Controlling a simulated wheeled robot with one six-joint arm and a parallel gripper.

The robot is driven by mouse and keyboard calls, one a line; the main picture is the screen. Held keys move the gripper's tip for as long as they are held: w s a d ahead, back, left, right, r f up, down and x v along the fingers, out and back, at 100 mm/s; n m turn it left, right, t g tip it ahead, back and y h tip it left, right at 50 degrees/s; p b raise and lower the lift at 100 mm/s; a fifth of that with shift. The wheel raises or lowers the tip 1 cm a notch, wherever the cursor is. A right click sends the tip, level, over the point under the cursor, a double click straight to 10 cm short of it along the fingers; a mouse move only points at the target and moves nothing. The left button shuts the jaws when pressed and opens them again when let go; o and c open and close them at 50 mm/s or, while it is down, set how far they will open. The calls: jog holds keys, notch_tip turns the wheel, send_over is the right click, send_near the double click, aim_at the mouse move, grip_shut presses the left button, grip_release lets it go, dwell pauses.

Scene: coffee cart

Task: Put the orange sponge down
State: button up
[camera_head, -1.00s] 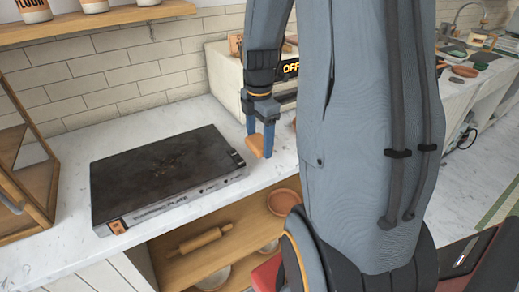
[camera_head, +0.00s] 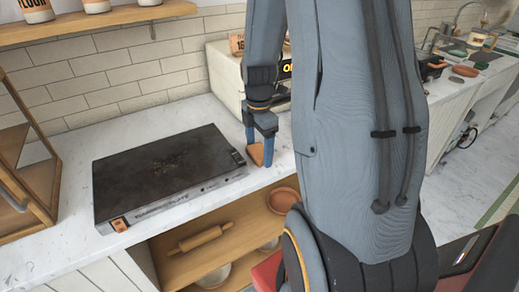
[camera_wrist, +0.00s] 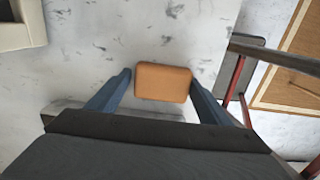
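The orange sponge (camera_head: 255,154) is a small orange-brown block at the right end of the marble counter, right of the black hot plate. My gripper (camera_head: 259,152) points down, with its two blue fingers on either side of the sponge. In the wrist view the sponge (camera_wrist: 163,81) sits between the fingertips (camera_wrist: 160,78), and the fingers look closed on it. The sponge is close over or at the marble; I cannot tell whether it touches. My arm hides part of the counter behind.
The black hot plate (camera_head: 168,170) lies left of my gripper. A wooden-framed case (camera_head: 35,160) stands at the far left. A cream machine (camera_head: 226,85) stands behind the gripper. A lower shelf holds a rolling pin (camera_head: 200,238) and bowls. Bare marble surrounds the sponge.

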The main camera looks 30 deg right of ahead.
aim_at(259, 150)
jog(key=shift+o, duration=0.4)
jog(key=shift+s+a+f, duration=0.1)
jog(key=shift+s+f, duration=0.35)
jog(key=shift+f, duration=0.1)
notch_tip(259, 150, up, 13)
jog(key=b, duration=0.1)
jog(key=shift+w+r, duration=0.15)
jog(key=shift+w, duration=0.1)
